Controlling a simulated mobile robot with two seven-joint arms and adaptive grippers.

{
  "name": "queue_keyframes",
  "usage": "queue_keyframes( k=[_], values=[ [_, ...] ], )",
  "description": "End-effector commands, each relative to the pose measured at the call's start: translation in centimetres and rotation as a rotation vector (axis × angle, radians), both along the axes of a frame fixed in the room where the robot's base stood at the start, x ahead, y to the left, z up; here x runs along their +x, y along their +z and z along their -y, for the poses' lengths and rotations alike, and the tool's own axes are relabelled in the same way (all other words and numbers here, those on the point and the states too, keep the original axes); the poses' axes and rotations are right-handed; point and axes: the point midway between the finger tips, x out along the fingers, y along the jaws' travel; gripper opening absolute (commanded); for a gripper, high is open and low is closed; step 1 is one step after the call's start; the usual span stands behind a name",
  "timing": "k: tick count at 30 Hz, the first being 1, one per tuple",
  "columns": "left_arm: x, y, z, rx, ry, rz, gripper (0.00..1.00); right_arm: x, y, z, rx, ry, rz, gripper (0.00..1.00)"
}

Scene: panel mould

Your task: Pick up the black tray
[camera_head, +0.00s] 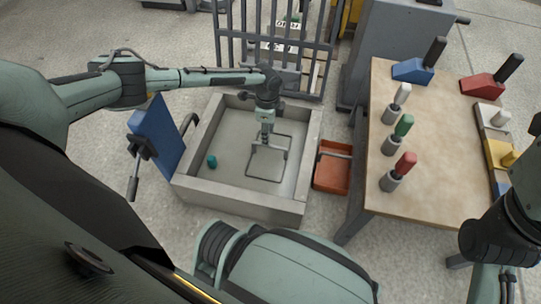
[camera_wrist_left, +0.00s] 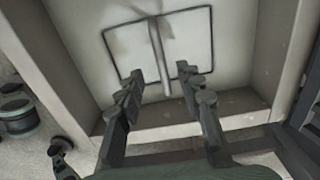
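A rectangular piece with a thin black outline (camera_head: 248,178) lies on the floor of a grey open box. It is the nearest match I see to the black tray, and its middle looks as pale as the box floor. It also shows in the left wrist view (camera_wrist_left: 110,47), where a raised grey bar (camera_wrist_left: 158,50) crosses its middle. My left gripper (camera_head: 266,143) points down over it. In the left wrist view my gripper's two fingers (camera_wrist_left: 162,92) are apart, with the bar between them and no clear contact. My right arm shows at the lower right; its fingertips are not seen.
The grey box (camera_head: 236,203) has raised walls around the piece. A small teal cylinder (camera_head: 212,161) stands inside it. A blue panel (camera_head: 156,135) stands at its left, an orange bin (camera_head: 332,174) at its right. A table (camera_head: 440,150) with several handled tools stands further right.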

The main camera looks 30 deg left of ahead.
Motion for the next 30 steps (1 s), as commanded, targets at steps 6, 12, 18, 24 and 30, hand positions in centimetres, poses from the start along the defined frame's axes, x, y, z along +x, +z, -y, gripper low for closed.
queue_keyframes(
  k=[6, 12, 18, 24, 30],
  values=[
    [0.1, -3.6, 0.3, 0.000, 0.001, 0.001, 0.36, 0.3, -0.2, -0.3, -0.032, -0.001, 0.043, 0.00],
    [0.2, -4.8, 0.4, -0.001, 0.000, 0.002, 0.36, 0.4, 0.2, -0.5, -0.046, -0.001, 0.056, 0.00],
    [0.1, -4.8, 0.4, -0.001, 0.000, 0.002, 0.36, 0.4, 0.2, -0.5, -0.046, -0.001, 0.055, 0.00],
    [0.1, -4.8, 0.4, -0.001, 0.001, 0.002, 0.11, 0.4, 0.2, -0.5, -0.046, -0.001, 0.055, 0.00],
    [0.1, -4.8, 0.4, -0.002, 0.001, 0.001, 0.00, 0.4, 0.2, -0.5, -0.048, -0.002, 0.055, 0.00]
  ],
)
